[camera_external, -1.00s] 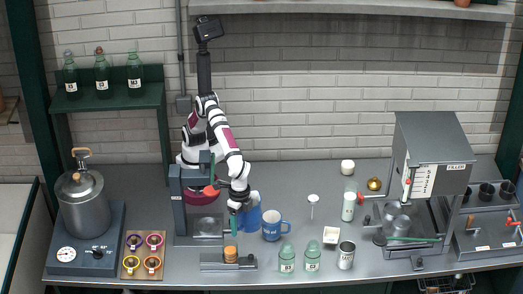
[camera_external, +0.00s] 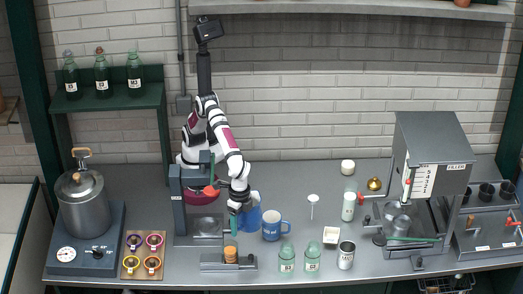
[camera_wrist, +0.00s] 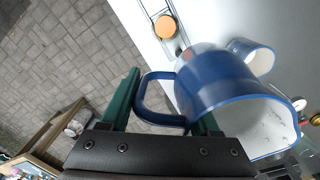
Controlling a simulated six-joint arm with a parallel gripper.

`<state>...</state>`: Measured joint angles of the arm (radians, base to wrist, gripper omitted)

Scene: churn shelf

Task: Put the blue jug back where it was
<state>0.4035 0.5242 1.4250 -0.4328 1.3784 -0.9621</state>
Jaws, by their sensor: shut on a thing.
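The blue jug (camera_external: 249,218) stands upright just right of my gripper (camera_external: 234,221) in the external view, partly hidden behind the hand. In the wrist view the jug (camera_wrist: 225,85) is large, with a blue outside and a pale speckled inside. Its handle loop (camera_wrist: 148,103) lies between the two green fingers of my gripper (camera_wrist: 165,108), which is shut on it. The jug is at or close to the counter; I cannot tell whether its base touches. Where it stood before is not marked in view.
A smaller blue labelled mug (camera_external: 271,230) stands close to the right of the jug. A dark press-like stand (camera_external: 180,205) is close on the left, and a low fixture with an orange knob (camera_external: 230,254) is in front. Green jars (camera_external: 287,259) stand front right.

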